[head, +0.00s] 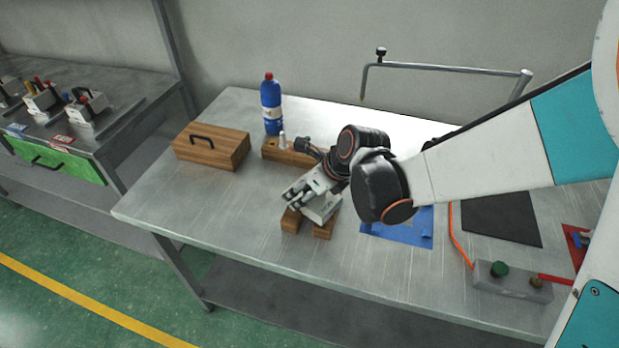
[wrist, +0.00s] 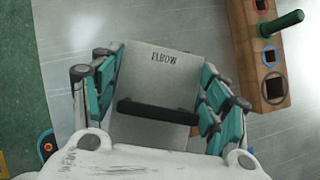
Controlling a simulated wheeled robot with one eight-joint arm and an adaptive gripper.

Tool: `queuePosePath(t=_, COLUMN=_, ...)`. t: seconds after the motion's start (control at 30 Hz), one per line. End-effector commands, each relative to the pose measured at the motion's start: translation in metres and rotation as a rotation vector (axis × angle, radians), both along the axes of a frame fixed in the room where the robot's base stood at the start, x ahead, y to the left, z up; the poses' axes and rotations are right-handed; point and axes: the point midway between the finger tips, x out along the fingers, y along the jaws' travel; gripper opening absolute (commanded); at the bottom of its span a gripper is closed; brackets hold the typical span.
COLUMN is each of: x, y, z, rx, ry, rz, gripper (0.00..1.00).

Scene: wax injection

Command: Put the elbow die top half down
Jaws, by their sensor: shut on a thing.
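The elbow die top half (wrist: 160,75) is a pale grey metal block marked ELBOW with a black bar handle. My gripper (wrist: 162,95) is shut on it, with teal-padded fingers along its two sides. In the head view the die half (head: 322,208) shows below my gripper (head: 312,188), over two short wooden blocks (head: 291,220) near the table's front edge. I cannot tell whether it touches them. Its underside is hidden.
A wooden box (head: 211,147) with a black handle, a blue bottle (head: 271,108) and a wooden rack (head: 283,153) stand behind. The rack shows sockets and a green peg in the wrist view. A blue mat (head: 400,232) lies to the right. The table's left part is clear.

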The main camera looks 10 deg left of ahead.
Motion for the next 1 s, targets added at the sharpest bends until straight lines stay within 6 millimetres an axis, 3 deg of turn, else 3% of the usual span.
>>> queuePosePath(t=0.43, x=0.0002, y=0.0002, z=-0.0087, rx=0.001, ry=0.000, rz=0.000, gripper=0.18)
queuePosePath(t=0.47, x=0.0001, y=0.0000, z=-0.0090, rx=0.000, ry=0.000, rz=0.000, gripper=0.73)
queuePosePath(t=0.53, x=0.0001, y=0.0001, z=-0.0089, rx=0.000, ry=0.000, rz=0.000, gripper=0.88)
queuePosePath(t=1.0, x=0.0000, y=0.0000, z=-0.0054, rx=0.000, ry=0.000, rz=0.000, gripper=0.88)
